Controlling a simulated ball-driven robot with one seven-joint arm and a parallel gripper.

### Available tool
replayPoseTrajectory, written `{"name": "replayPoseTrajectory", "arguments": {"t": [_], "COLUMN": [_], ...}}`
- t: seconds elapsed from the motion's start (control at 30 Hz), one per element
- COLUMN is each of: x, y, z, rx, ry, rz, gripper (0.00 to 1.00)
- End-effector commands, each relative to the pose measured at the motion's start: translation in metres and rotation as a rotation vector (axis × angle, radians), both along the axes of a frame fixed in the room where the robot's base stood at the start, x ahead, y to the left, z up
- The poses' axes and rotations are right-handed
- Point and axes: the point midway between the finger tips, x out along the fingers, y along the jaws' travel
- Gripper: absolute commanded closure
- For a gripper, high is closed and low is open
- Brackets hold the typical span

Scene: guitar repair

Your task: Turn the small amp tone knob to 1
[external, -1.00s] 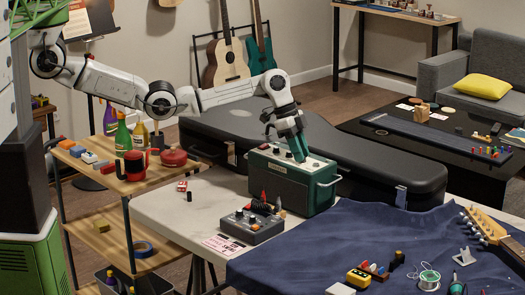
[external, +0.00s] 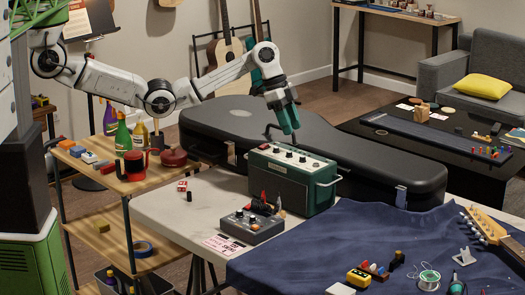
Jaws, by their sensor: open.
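The small amp (external: 290,180) is a dark green box with a light top panel, standing upright on the white table. Several dark knobs (external: 289,155) sit in a row on its top panel. Their labels and pointer marks are too small to read, so I cannot tell which is the tone knob or its setting. My gripper (external: 291,132), with green fingers, points down above the back of the amp's panel. It is apart from the knobs and holds nothing that I can see. The gap between its fingers is hard to make out at this size.
A large black guitar case (external: 385,165) lies behind the amp. A blue cloth (external: 350,245) covers the table's right part. A wooden shelf (external: 130,182) with bottles and a red mug stands at left.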

Motion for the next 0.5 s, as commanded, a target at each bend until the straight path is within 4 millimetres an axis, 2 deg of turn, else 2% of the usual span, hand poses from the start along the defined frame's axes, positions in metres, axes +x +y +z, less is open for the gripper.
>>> {"name": "replayPoseTrajectory", "arguments": {"t": [0.2,0.5], "x": [0.004,0.005], "y": [0.007,0.008], "z": [0.019,0.022], "rx": [-0.001,0.0], "ry": [-0.001,0.0], "rz": [-0.001,0.0], "gripper": [0.55,0.55]}}
